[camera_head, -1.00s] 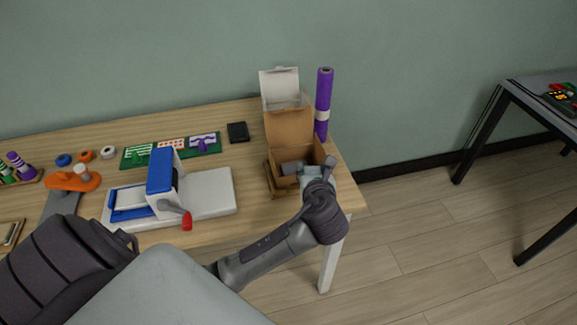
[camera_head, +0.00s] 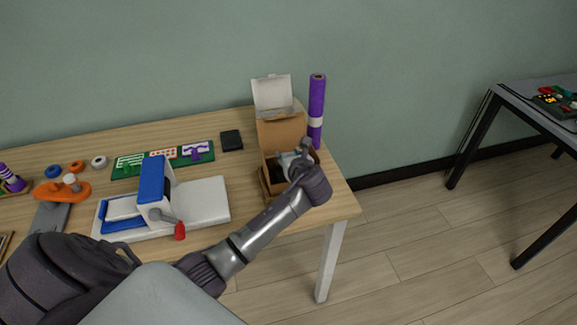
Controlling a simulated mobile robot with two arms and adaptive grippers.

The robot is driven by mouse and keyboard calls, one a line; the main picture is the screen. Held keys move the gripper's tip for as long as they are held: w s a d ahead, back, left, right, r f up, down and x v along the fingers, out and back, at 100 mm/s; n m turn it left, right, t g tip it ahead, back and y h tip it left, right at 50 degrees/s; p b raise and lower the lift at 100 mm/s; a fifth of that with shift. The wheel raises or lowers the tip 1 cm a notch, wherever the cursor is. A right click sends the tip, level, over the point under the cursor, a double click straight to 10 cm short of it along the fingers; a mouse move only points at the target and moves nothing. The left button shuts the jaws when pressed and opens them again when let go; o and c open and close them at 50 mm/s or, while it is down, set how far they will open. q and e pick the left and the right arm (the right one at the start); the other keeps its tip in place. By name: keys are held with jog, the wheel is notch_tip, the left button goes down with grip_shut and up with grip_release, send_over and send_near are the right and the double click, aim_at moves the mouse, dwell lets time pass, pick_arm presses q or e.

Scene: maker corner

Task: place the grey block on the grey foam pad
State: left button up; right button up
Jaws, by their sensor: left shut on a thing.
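My left gripper (camera_head: 292,159) is at the cardboard box (camera_head: 282,133) near the table's right end, over its opening. It is shut on a small grey thing, taken to be the grey block, which is mostly hidden by the gripper and wrist. A dark, nearly black square pad (camera_head: 231,140) lies flat on the table left of the box. It may be the grey foam pad, but I cannot tell for sure. It is clear of the gripper. My right gripper is not in view.
A purple roll (camera_head: 317,105) stands upright behind the box's right side. A blue and white machine (camera_head: 155,190) with a red-tipped crank is left of my forearm. Green boards (camera_head: 128,164) and tape rolls lie behind it. A second table (camera_head: 530,105) is far right.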

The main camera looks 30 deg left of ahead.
pick_arm(q)
jog(key=shift+f, duration=2.05)
jog(key=o, duration=1.1)
jog(key=shift+f, duration=0.1)
jog(key=v, duration=1.2)
